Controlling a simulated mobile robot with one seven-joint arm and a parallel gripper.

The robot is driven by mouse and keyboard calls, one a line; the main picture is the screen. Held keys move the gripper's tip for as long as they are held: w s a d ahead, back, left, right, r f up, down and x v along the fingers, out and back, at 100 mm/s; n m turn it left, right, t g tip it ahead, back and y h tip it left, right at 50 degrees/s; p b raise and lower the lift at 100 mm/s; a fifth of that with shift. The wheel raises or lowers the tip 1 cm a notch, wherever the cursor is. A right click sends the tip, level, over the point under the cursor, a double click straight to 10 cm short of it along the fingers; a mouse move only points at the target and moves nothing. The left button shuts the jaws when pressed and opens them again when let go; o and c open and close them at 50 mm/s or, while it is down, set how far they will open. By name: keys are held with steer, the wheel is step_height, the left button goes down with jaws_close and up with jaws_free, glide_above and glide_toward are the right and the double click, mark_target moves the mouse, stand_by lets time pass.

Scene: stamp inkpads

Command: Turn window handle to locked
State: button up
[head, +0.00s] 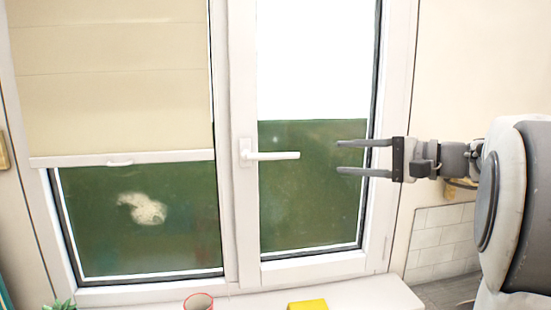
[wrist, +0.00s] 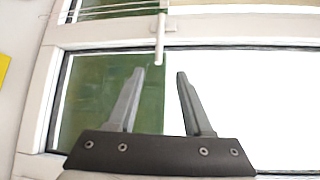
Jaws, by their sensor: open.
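The white window handle (head: 272,156) sits on the frame of the right-hand window sash (head: 243,215). Its lever points right and lies about level in the head view. In the wrist view the handle (wrist: 160,38) hangs near the top middle, beyond the fingertips. My gripper (head: 338,156) is open and empty, to the right of the lever's free end and apart from it. Its two fingers lie one above the other in the head view, at about the lever's height. In the wrist view my gripper (wrist: 160,72) shows a clear gap between the fingers.
A cream blind (head: 110,75) covers the upper left pane. On the sill (head: 355,296) are a yellow block (head: 307,305) and a red-rimmed cup (head: 199,302), with a green plant (head: 62,304) at lower left. The space between gripper and handle looks clear.

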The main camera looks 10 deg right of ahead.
mark_target(286, 156)
steer(key=p+x, duration=0.1)
steer(key=x, duration=1.5)
steer(key=shift+a+f+p, duration=0.15)
steer(key=shift+a+p, duration=0.15)
steer(key=shift+a, duration=0.05)
steer(key=shift+c, duration=0.3)
jaws_close()
